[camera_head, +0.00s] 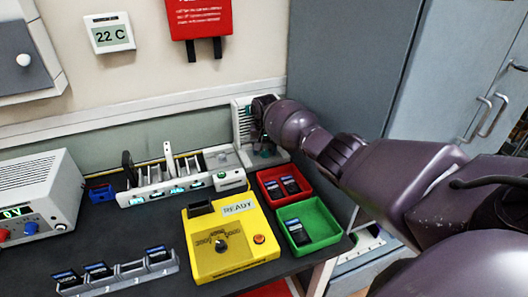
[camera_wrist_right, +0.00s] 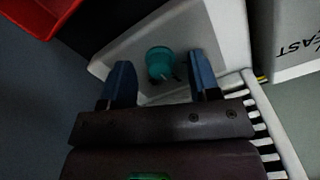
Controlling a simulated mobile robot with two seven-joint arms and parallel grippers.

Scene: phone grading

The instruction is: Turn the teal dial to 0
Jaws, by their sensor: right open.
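The teal dial (camera_wrist_right: 159,62) sits on the sloped pale front of a white vented unit (camera_wrist_right: 185,28). In the head view this unit (camera_head: 241,116) stands at the back of the table, partly behind my right arm. My right gripper (camera_wrist_right: 160,73) is open. Its two blue fingers stand on either side of the dial, with a gap visible on both sides, so it does not grip the dial. In the head view my right gripper (camera_head: 262,128) is down in front of the unit. The dial's scale and setting cannot be read. My left gripper is not in view.
Red (camera_head: 267,196) and green (camera_head: 331,234) trays holding phones lie below my right arm. A yellow READY box (camera_head: 212,264) stands left of them. A white slotted rack (camera_head: 130,196) is at the back. A grey cabinet (camera_head: 345,60) stands close on the right.

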